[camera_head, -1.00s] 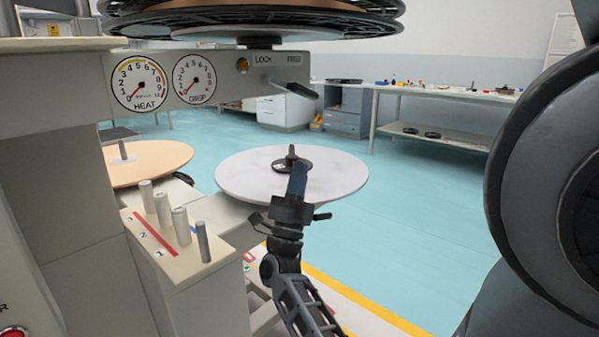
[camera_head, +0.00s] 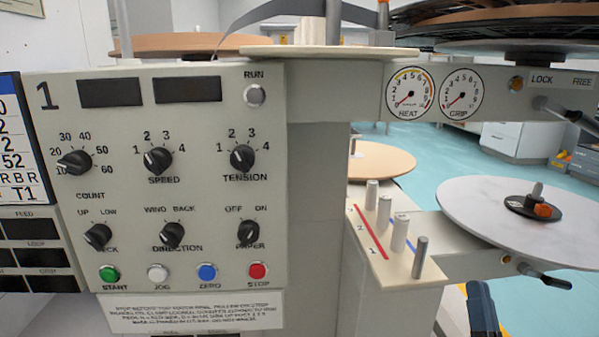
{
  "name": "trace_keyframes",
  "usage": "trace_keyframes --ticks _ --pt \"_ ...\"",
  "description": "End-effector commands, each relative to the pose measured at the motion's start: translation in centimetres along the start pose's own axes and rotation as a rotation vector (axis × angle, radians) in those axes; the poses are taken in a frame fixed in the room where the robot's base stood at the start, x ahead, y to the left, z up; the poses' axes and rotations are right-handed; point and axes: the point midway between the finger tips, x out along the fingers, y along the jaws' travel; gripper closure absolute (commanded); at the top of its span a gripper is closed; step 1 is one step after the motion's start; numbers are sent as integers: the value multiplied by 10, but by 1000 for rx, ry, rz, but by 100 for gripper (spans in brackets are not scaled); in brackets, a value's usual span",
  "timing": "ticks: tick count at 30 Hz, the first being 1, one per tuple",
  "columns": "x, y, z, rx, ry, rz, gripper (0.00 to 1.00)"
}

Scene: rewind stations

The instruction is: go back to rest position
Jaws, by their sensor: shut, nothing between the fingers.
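My gripper (camera_head: 483,305) shows only in part at the bottom edge, right of centre. Its dark blue fingers point up, closed together with nothing held. The rest of my arm is out of view below. The gripper is in front of and below the pale round platter (camera_head: 475,207), apart from it. The platter has a dark hub with a short spindle and an orange piece (camera_head: 542,210) beside it.
The control panel (camera_head: 165,190) with knobs and coloured buttons fills the left. A ledge with several grey pegs (camera_head: 398,235) stands left of my gripper. A lever (camera_head: 545,278) juts out under the platter. Blue floor (camera_head: 455,155) is open behind.

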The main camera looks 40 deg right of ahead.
Motion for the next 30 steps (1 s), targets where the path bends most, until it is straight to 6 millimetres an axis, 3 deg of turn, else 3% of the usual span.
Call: trace_keyframes --ticks 1,8,15,24,29,30 --pt "-20 -14 2 -7 -78 -33 100" --pt "-98 -67 0 -49 -391 -180 100" --pt "-176 -104 -27 -110 -695 -337 100" --pt "-233 -123 -66 -181 -943 -479 100" --pt "-252 -127 -86 -214 -1042 -537 100" --pt "-246 -131 -94 -218 -1045 -541 100"
